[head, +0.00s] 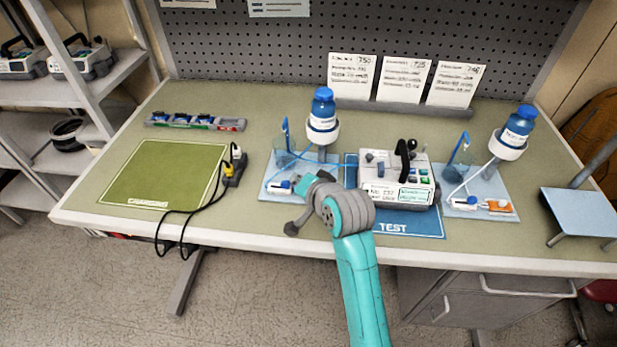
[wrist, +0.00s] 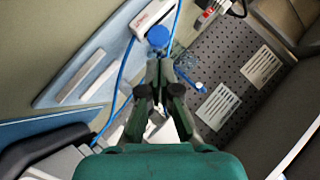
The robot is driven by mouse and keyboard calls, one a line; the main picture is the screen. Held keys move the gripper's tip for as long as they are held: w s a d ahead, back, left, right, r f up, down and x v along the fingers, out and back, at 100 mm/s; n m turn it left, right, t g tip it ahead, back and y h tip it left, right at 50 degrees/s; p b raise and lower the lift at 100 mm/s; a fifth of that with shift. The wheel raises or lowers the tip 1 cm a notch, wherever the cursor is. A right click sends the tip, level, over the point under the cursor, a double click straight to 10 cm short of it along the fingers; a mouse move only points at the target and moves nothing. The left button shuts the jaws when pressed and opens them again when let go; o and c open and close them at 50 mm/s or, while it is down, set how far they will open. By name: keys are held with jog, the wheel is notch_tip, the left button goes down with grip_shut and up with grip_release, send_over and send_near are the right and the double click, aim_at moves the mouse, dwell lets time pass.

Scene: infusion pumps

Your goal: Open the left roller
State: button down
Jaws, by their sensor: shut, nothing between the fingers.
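The left roller clamp, a white body with a blue wheel, lies on the left light-blue board (head: 275,163). In the head view the clamp's white body (head: 275,188) shows just left of my gripper. In the wrist view the blue wheel (wrist: 158,37) sits at the end of the white clamp body (wrist: 150,14). My gripper (wrist: 158,66) is shut and empty, its tips just short of the wheel in the picture. I cannot tell whether they touch it. A blue tube (wrist: 122,68) runs past the clamp. In the head view my wrist hides the fingertips.
A pump (head: 398,180) with a black handle stands on the blue TEST mat (head: 395,228), right of my arm. A blue-capped bottle (head: 323,110) hangs behind the left board. The right board (head: 490,180) holds another clamp. A black cable (head: 190,215) lies left. The green mat (head: 160,172) is clear.

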jog(key=shift+a+f, duration=0.4)
jog(key=shift+f, duration=0.05)
jog(key=shift+a, duration=1.85)
jog(key=shift+r, duration=0.1)
jog(key=shift+w+d+r, duration=0.1)
jog(key=shift+d+r, duration=0.1)
jog(key=d+r, duration=0.2)
jog(key=d, duration=0.1)
jog(key=shift+s+d+r, duration=0.1)
jog(key=shift+s+r, duration=0.3)
jog(key=v, duration=0.9)
